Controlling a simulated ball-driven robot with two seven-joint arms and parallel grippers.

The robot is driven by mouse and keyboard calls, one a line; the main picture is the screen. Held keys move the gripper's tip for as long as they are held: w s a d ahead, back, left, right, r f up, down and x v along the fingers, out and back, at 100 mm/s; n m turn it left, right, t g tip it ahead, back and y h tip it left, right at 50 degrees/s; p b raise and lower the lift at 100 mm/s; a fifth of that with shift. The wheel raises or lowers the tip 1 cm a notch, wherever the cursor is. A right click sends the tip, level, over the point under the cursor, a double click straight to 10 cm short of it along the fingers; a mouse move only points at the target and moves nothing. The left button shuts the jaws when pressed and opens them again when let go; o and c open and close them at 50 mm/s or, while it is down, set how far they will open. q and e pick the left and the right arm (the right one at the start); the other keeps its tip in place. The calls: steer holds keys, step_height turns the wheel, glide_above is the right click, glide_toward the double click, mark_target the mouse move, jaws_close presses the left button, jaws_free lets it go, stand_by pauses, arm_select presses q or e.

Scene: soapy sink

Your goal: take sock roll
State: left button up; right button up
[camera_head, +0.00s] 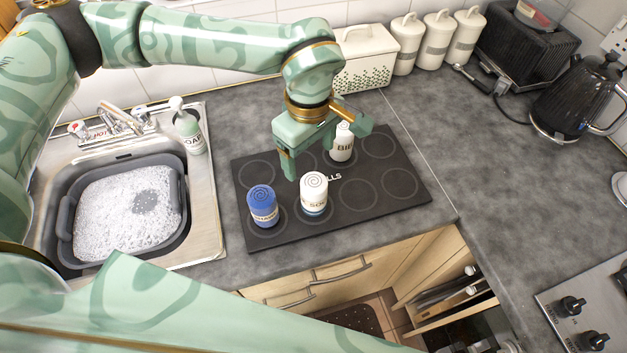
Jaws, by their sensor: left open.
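Two rolls with spiral tops stand upright on the black mat (262,175) with ring marks. One is a white roll (314,190) whose label seems to begin "SO", with a blue band near its base. The other is a blue roll (262,204) with a pale label, to its left. A white lettered container (342,145) stands behind, partly hidden by my gripper. My left gripper (323,155) is open above the mat, behind and above the white roll, with nothing visible between its fingers. My right gripper is not in view.
A sink with a grey tub (68,215) of suds is at left, with a soap bottle (189,132) by its rim. White canisters (438,38), a toaster (520,55) and a kettle (578,97) stand at the back right. An open drawer (450,305) is below.

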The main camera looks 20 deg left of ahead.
mark_target(312, 181)
arm_select(q)
step_height(312, 181, down, 5)
steer(key=shift+s+d+r, duration=0.15)
steer(key=shift+r, duration=0.05)
step_height(312, 181, down, 3)
steer(key=shift+f, duration=0.75)
steer(key=f, duration=0.4)
steer(key=shift+w+d+f, duration=0.2)
steer(key=shift+f, duration=0.25)
steer(key=c, duration=1)
steer(key=shift+c, duration=0.8)
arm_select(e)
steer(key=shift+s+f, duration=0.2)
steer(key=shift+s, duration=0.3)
